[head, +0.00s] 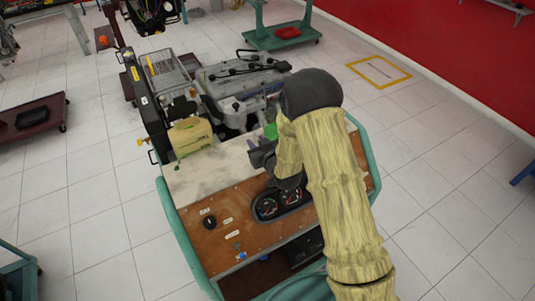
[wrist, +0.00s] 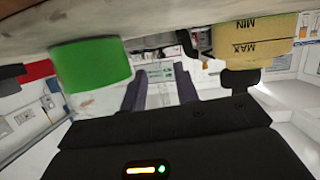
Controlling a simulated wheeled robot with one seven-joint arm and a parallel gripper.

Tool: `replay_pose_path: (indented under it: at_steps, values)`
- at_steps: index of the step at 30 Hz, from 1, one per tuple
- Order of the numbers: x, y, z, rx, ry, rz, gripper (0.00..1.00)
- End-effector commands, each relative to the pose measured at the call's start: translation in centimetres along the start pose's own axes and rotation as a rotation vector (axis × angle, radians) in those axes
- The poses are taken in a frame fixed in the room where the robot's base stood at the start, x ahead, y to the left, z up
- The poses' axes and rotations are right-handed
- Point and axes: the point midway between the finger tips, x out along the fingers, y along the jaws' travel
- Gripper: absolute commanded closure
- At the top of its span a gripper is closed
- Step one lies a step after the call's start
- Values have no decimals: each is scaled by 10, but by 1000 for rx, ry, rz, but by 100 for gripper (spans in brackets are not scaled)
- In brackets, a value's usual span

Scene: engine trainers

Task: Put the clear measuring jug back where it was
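My gripper (head: 262,155) is above the light top of the engine trainer's console, partly hidden by my arm in the head view. In the wrist view its two dark fingers (wrist: 161,92) stand apart, with only a pale, blurred background visible between them. A green cylindrical thing (wrist: 90,75) is beside the fingers at the left; it also shows just past my gripper in the head view (head: 271,131).
A yellowish tank (head: 190,135) stands at the back left of the console; its MIN and MAX marks show in the wrist view (wrist: 250,42). The engine (head: 240,85) is behind. The wooden panel (head: 215,225) carries gauges and knobs. The light ledge's left part (head: 200,180) is clear.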

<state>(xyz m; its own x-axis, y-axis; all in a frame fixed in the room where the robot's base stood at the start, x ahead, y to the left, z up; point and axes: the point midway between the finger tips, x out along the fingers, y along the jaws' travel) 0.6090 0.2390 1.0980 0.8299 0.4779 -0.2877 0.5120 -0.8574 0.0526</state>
Motion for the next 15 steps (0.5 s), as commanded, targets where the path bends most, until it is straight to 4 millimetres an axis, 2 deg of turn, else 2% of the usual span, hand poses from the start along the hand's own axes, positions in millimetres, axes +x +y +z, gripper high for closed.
replay_pose_path:
  at_steps: [15]
  values:
    - [-86, 0, 3, 1, 0, 2, 69]
